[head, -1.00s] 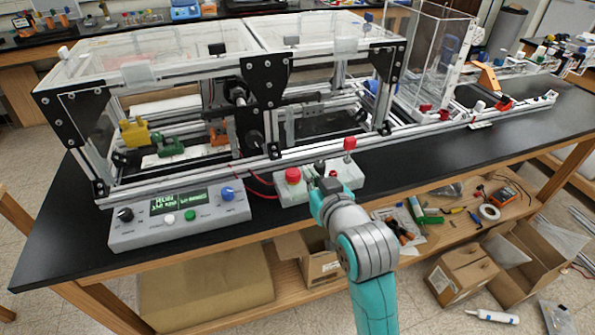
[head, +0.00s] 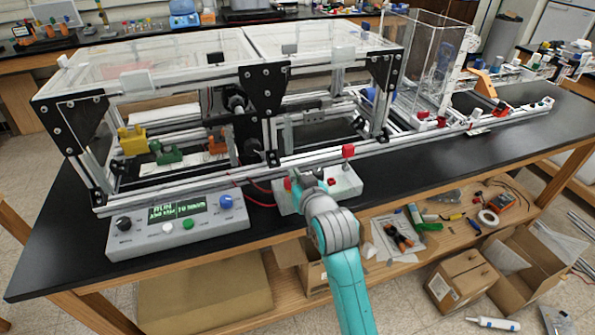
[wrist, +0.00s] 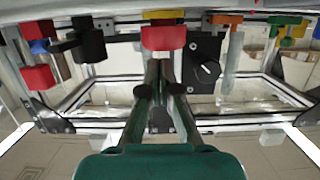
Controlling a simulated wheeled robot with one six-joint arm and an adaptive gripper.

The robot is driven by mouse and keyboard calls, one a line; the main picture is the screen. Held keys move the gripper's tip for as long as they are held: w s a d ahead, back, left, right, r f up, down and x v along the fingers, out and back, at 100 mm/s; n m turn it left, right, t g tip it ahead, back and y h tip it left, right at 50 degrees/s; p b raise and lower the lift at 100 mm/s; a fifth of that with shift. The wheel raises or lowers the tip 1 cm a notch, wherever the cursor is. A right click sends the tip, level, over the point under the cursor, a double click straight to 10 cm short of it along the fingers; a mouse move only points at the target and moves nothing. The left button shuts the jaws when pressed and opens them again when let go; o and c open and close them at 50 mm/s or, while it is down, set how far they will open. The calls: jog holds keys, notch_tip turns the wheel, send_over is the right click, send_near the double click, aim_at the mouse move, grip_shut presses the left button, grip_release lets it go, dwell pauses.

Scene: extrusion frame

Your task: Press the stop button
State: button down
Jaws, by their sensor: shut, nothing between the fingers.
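The red stop button (head: 287,183) sits on a white box (head: 345,184) at the front of the black bench, and my arm partly covers it in the head view. My gripper (head: 306,178) is above this box, just right of the button. In the wrist view, which looks upside down, the red button (wrist: 163,38) lies just past the tips of my gripper (wrist: 163,70). The fingers are together and hold nothing. I cannot tell whether they touch the button.
A grey control panel (head: 178,234) with knobs and a display starting with RUN is to the left. The extrusion frame (head: 185,179) runs close behind. Boxes and tools lie on the lower shelf.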

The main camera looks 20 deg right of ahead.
jog(key=shift+f, duration=0.35)
jog(key=shift+s+f, duration=0.1)
jog(key=shift+f, duration=1.1)
jog(key=shift+r, duration=0.45)
jog(key=r, duration=0.4)
jog(key=shift+s+r, duration=0.3)
jog(key=shift+s, duration=0.05)
jog(key=v, duration=0.9)
jog(key=shift+s, duration=0.1)
